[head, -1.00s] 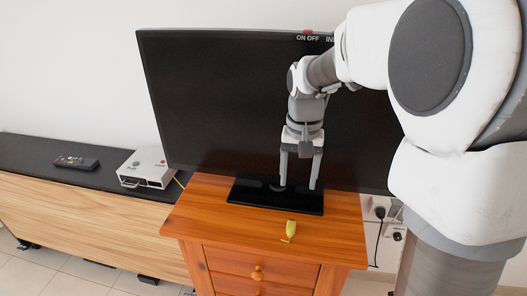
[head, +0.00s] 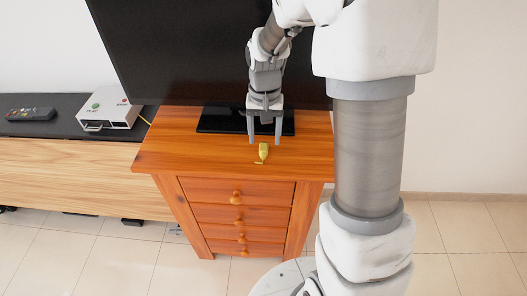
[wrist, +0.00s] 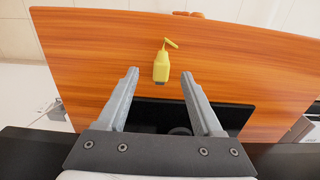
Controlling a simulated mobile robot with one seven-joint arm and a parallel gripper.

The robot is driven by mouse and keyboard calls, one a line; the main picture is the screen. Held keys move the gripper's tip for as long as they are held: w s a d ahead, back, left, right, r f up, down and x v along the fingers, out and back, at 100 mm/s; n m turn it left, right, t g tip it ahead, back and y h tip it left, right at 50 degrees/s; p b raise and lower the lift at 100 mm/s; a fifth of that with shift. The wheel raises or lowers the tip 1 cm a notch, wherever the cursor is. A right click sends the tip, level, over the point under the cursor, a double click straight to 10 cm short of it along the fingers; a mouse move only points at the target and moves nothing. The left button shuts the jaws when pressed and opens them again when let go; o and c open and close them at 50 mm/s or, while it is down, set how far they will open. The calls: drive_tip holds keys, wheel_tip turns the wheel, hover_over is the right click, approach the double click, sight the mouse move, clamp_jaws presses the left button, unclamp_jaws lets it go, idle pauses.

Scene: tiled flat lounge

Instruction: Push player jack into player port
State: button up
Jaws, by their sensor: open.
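The yellow player jack (head: 263,151) lies on top of the wooden cabinet (head: 163,148), in front of the television's base. My gripper (head: 265,141) is open and empty, just above and behind the jack. In the wrist view the jack (wrist: 161,65) lies just beyond and between the open fingertips of my gripper (wrist: 160,74), with its thin tail pointing away. The white player box (head: 108,108) stands on the black shelf at the left, with a yellow cable behind it. I cannot make out the player port.
The television (head: 180,55) stands on its black base (head: 215,121) close behind my gripper. A remote (head: 31,114) lies on the black shelf (head: 60,130) at the left. The cabinet top around the jack is clear.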

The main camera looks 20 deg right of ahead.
sight(263, 148)
drive_tip(key=f, duration=0.4)
drive_tip(key=shift+w+f+b, duration=0.35)
drive_tip(key=shift+w+b, duration=0.05)
clamp_jaws()
